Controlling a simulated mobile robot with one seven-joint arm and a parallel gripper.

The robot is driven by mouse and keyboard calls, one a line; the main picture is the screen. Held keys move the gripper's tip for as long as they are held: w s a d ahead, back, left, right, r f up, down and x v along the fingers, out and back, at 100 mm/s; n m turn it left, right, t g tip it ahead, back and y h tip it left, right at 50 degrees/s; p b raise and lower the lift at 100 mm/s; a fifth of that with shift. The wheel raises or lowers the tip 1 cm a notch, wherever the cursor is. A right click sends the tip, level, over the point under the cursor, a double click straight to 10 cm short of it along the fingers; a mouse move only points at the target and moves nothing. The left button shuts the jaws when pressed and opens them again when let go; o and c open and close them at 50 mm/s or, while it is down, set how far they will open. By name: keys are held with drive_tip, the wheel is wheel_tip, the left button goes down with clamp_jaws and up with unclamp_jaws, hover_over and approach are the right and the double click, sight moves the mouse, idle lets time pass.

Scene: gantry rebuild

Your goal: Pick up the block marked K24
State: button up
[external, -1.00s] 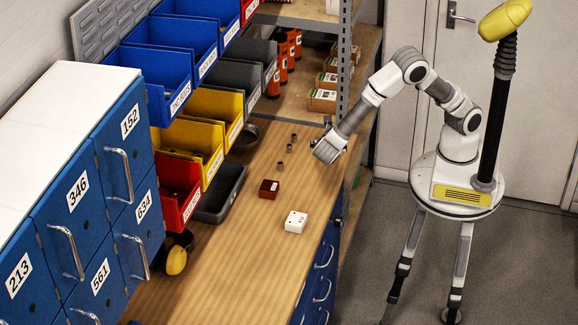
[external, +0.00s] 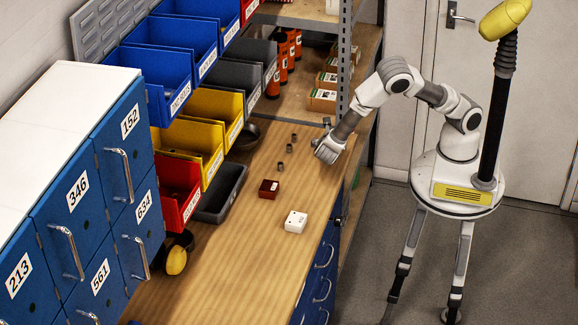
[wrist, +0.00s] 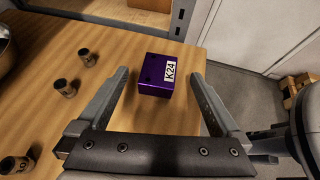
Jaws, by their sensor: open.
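The block marked K24 (wrist: 155,77) is a purple cube with a white label on its face. In the wrist view it stands on the wooden bench top (wrist: 105,45), near the bench's right edge. My gripper (external: 328,153) is open over the right edge of the bench in the external view. In the wrist view its two fingers reach forward on either side of the block, with a visible gap at each side. The block cannot be made out clearly in the external view, where my gripper and wrist cover that area.
Several small metal cylinders (wrist: 61,87) stand left of my gripper. A dark red block (external: 268,189) and a white block (external: 295,222) lie nearer on the bench. A shelf post (external: 343,60) rises just behind my gripper. Bins (external: 180,190) line the left side.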

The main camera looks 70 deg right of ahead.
drive_tip(key=shift+x, duration=2.35)
drive_tip(key=shift+f, duration=0.1)
clamp_jaws()
